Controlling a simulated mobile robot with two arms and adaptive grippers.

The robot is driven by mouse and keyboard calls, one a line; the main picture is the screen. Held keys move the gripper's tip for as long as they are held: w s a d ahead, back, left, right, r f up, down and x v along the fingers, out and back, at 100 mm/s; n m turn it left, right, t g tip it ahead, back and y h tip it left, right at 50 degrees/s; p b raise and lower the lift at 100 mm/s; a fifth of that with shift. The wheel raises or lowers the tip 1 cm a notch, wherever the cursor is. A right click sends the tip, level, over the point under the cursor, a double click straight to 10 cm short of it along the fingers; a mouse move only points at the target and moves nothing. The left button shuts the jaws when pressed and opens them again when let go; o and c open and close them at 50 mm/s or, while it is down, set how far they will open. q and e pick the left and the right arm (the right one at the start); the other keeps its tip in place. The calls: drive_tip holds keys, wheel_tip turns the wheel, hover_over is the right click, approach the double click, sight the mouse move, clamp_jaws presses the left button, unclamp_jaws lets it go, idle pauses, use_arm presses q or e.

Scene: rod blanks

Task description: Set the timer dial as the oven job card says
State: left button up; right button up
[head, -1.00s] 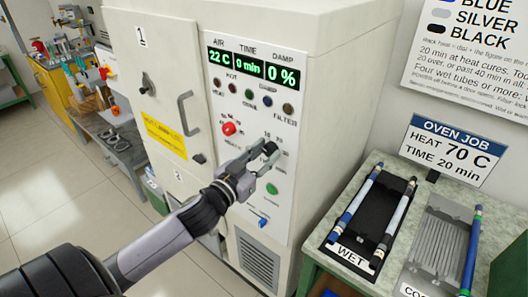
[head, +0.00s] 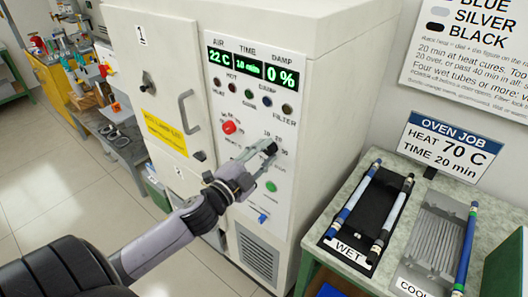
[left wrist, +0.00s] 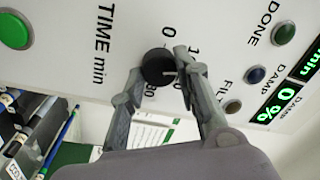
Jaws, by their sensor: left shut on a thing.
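The black timer dial (left wrist: 157,66) is in the left wrist view, beside the printed words TIME min. My left gripper (head: 268,152) is shut on the dial, with a finger on each side; it also shows in the left wrist view (left wrist: 158,84). In the head view the fingers largely hide the dial. The TIME display (head: 248,70) seems to read 18 min, its second digit hard to tell. The oven job card (head: 448,148) reads HEAT 70 C, TIME 20 min. My right gripper is not in view.
The red knob (head: 229,127) is up and left of my gripper, and the green button (head: 271,186) is just below it. The WET tray (head: 337,246) with rods stands on the bench at right, beside the cooling rack (head: 437,240).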

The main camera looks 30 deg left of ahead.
use_arm(q)
drive_tip(key=m, duration=0.5)
drive_tip(key=shift+m+p, duration=0.4)
drive_tip(key=shift+f+m+h, duration=0.15)
drive_tip(key=shift+m+h, duration=0.25)
drive_tip(key=shift+m, duration=1.2)
drive_tip(key=o, duration=1.2)
drive_tip(key=shift+c, duration=0.2)
drive_tip(key=shift+s, duration=0.1)
drive_tip(key=s+a, duration=0.1)
drive_tip(key=s, duration=1)
drive_tip(key=shift+s+a+f, duration=0.2)
drive_tip(key=shift+s+f, duration=0.1)
drive_tip(key=shift+s, duration=0.1)
